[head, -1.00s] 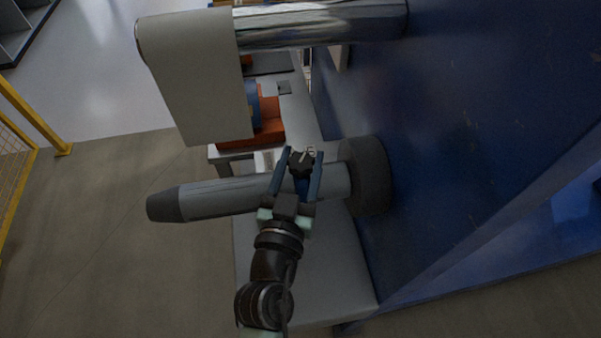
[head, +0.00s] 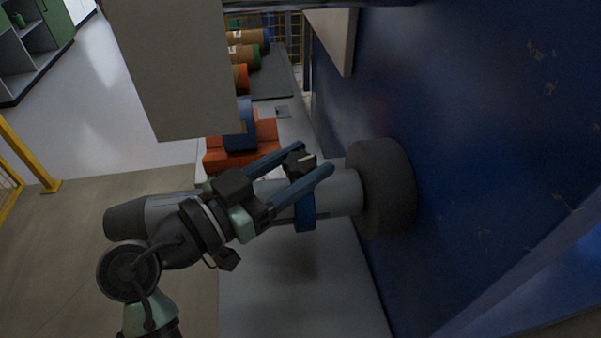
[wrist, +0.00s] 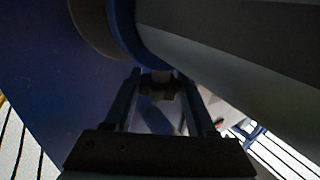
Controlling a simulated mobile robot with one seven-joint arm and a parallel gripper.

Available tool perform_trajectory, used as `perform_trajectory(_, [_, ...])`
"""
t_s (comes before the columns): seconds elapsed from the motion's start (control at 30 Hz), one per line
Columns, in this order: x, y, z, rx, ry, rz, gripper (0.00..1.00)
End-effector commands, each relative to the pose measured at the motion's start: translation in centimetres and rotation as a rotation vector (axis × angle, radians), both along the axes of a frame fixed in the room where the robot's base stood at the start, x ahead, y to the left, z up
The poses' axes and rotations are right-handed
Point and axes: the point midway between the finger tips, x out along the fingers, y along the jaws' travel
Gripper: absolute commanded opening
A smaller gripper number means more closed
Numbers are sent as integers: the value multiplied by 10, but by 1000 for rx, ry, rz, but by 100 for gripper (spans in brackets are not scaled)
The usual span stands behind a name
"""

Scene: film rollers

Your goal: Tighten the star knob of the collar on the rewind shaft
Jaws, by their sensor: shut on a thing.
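The rewind shaft (head: 340,193) is a grey metal bar with a dark tapered end, sticking out leftward from a dark round flange (head: 385,190). The blue collar (head: 305,213) sits around the shaft. The dark star knob (head: 297,160), with a pale mark on top, stands on the collar's upper side. My gripper (head: 316,159) reaches in from the lower left, its two blue fingers shut on the knob. In the wrist view the knob (wrist: 158,87) sits between the fingertips, with the blue collar (wrist: 124,28) and the shaft (wrist: 235,65) behind it.
A blue machine wall (head: 480,130) fills the right side. A pale hanging sheet (head: 180,70) comes down above the shaft. Behind, a table holds an orange block (head: 240,150) with a blue piece, and several rolls (head: 240,58) lie farther back. Open floor lies left.

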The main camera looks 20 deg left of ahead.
Motion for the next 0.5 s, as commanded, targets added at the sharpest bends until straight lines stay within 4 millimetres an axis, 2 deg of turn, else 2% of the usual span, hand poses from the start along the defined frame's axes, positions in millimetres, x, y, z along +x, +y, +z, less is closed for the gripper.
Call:
perform_trajectory(0.2, [1, 1, 2, -1, -6, -85, 0])
perform_trajectory(0.5, [1, 0, 2, 0, -6, -125, 1])
